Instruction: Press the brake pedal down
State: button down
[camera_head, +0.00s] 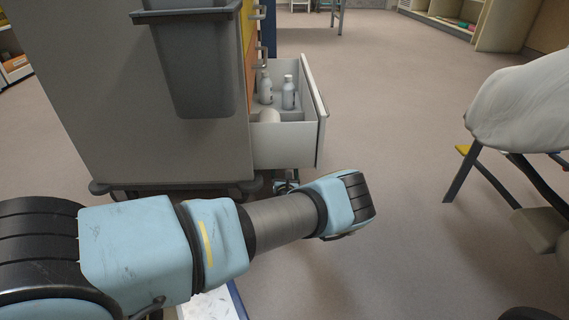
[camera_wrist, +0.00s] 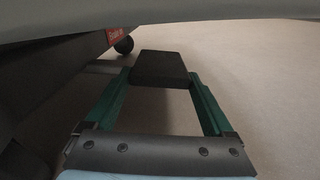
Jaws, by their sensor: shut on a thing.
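The brake pedal, a dark flat block (camera_wrist: 160,65), is in the upper middle of the wrist view. My gripper (camera_wrist: 159,76) has its two green fingers on either side of the pedal and is shut on it. A red label (camera_wrist: 118,34) with white lettering is on the dark bar at the upper left, close to the pedal. In the head view, my forearm reaches right and its end turns back toward the base of the grey cart (camera_head: 200,150), below the open drawer. The pedal and fingertips cannot be made out there.
The cart's open drawer (camera_head: 290,146) holds white bottles (camera_head: 288,93) and juts out above my wrist. A grey bin (camera_head: 197,65) hangs on the cart's side. A stretcher with a white cover (camera_head: 525,105) stands at right. Floor between them is clear.

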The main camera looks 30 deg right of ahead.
jog(key=shift+f, duration=0.2)
grip_release()
jog(key=p+v, duration=0.5)
jog(key=v, duration=0.6)
jog(key=shift+r, duration=0.1)
